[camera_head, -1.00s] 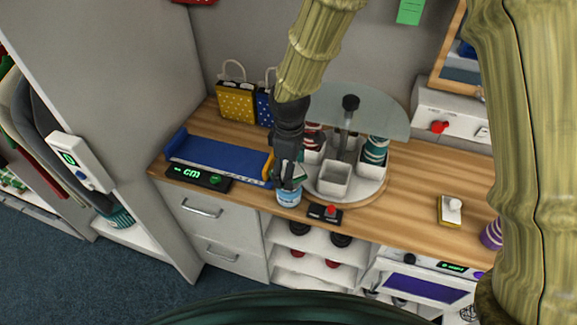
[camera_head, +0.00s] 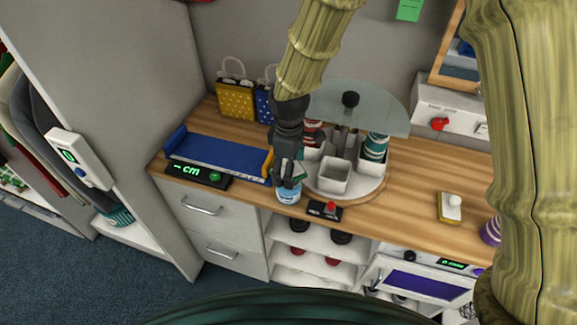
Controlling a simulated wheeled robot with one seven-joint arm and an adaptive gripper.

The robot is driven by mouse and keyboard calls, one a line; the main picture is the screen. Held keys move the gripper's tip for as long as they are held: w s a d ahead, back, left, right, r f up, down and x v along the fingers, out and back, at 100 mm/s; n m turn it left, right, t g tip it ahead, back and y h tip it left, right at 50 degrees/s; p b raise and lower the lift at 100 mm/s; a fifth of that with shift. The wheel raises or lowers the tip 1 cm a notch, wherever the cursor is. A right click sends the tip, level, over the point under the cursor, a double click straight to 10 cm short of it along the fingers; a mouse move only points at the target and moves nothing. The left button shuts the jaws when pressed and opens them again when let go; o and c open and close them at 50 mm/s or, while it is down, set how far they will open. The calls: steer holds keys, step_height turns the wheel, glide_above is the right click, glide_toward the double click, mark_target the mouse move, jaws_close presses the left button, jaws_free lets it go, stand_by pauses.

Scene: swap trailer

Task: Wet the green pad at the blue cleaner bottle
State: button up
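My gripper (camera_head: 288,172) is black with an orange-marked part and points down at the front edge of the wooden counter. It appears closed on a small green and white pad (camera_head: 300,172), of which only a sliver shows beside the fingers. The blue cleaner bottle (camera_head: 289,197), pale blue and white, stands directly below the fingers. The pad is at or just above the bottle's top; I cannot tell whether they touch. The gripper hides the bottle's upper part.
A round turntable (camera_head: 358,198) with white cups, jars and a glass top stands close right of my gripper. A blue tray (camera_head: 215,152) and a "cm" display (camera_head: 198,178) lie left. The right counter is mostly clear.

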steer(key=shift+f, duration=0.55)
stand_by(2.1)
steer(key=shift+r+p, duration=2.95)
steer(key=shift+r, duration=0.65)
steer(key=shift+f, duration=0.1)
